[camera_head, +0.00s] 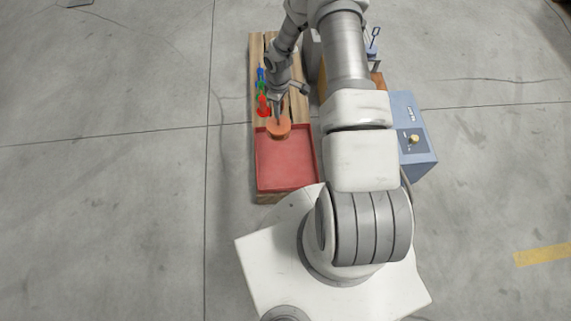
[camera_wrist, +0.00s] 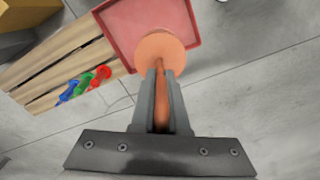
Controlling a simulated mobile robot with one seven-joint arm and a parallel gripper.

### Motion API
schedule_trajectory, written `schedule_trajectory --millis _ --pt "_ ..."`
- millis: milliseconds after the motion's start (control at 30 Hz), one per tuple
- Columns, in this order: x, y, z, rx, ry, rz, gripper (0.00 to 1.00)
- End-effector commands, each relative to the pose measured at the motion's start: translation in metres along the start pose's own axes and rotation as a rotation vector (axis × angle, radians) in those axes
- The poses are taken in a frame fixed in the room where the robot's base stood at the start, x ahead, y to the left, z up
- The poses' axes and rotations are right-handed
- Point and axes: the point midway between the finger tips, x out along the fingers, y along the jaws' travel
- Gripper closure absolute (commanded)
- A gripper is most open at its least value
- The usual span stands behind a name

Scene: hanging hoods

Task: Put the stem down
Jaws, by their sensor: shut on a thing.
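The stem is an orange rod with a wide round orange disc (camera_head: 279,130) at its far end. It also shows in the wrist view, with the disc (camera_wrist: 160,48) beyond my fingertips. My gripper (camera_wrist: 160,78) is shut on the rod, which runs back between the two grey fingers. In the head view my gripper (camera_head: 279,118) is over the back edge of a red square tray (camera_head: 286,181). The disc overlaps that edge in both views. I cannot tell whether the disc touches the tray or hangs above it.
Wooden planks (camera_wrist: 55,70) lie beside and under the tray. Small red (camera_head: 263,106), green (camera_head: 260,87) and blue (camera_head: 261,74) pieces are in a row on them. A blue box with a knob (camera_head: 414,140) stands at the right. The tray's visible floor is empty.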

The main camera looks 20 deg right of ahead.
Motion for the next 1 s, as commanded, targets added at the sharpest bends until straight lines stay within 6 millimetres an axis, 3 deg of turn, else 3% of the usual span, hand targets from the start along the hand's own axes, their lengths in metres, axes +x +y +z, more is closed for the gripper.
schedule_trajectory --millis 33,400,533,733,1000 --pt "0.028 0.011 0.002 -0.043 0.002 0.000 1.00" --pt "0.135 0.078 0.023 -0.378 -0.004 0.014 1.00" --pt "0.157 0.092 0.031 -0.452 -0.008 0.017 1.00" --pt "0.170 0.101 0.038 -0.505 -0.013 0.020 1.00" --pt "0.192 0.070 0.055 -0.513 -0.016 0.016 1.00"
